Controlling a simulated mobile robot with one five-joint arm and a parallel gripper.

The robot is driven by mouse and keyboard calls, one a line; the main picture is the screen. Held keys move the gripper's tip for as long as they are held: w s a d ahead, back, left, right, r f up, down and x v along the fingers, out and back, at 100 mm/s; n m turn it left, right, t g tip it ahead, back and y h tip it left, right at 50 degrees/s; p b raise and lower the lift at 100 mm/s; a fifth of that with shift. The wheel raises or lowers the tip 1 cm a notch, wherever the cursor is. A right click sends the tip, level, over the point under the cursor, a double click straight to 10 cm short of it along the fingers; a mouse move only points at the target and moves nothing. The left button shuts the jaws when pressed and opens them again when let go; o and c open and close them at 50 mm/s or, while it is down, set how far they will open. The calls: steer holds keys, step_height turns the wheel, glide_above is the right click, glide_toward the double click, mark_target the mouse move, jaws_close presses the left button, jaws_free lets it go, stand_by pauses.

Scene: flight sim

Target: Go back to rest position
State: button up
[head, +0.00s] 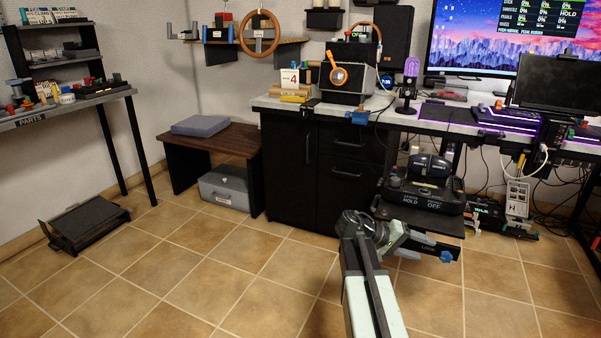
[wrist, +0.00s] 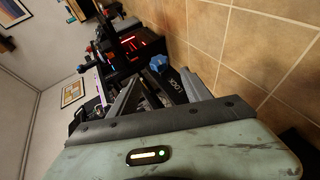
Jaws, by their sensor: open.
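My arm rises from the bottom of the head view and bends at a dark joint. My gripper (head: 408,238) points right, low in front of the black pedal unit (head: 425,196). In the wrist view my gripper (wrist: 163,88) is open, its two grey fingers spread apart. A black bar marked LOCK (head: 428,247) with a blue knob (head: 446,257) lies just beyond the fingers. The bar (wrist: 176,80) and blue knob (wrist: 159,64) show between the fingers in the wrist view. Nothing is visibly held. I cannot tell whether a finger touches the bar.
A black cabinet (head: 323,176) stands behind my arm. A desk (head: 470,122) with monitors and cables is at right. A low wooden table (head: 222,142) stands left, with a grey box (head: 225,188) beneath. A black tray (head: 86,222) lies farther left. Tiled floor (head: 200,270) at front left is clear.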

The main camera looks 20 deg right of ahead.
steer(key=w+a+r+n+t+p, duration=0.1)
steer(key=w+a+r+t+p, duration=0.15)
steer(key=a+r+p, duration=0.45)
steer(key=s+a+f+n+y+p, duration=0.1)
steer(key=a+f+y+p, duration=0.2)
steer(key=a, duration=0.7)
steer(key=s+a+f+n+t+y+p, duration=0.15)
steer(key=a+y, duration=0.35)
steer(key=a, duration=0.5)
steer(key=s+a+f+n+y+p, duration=0.1)
steer(key=a+f+y+p, duration=0.2)
steer(key=a, duration=0.7)
step_height(320, 180, up, 38)
steer(key=a+y+p, duration=0.1)
steer(key=p, duration=3.6)
steer(key=shift+a+n+y, duration=0.15)
steer(key=shift+n+y, duration=0.2)
steer(key=shift+y, duration=0.05)
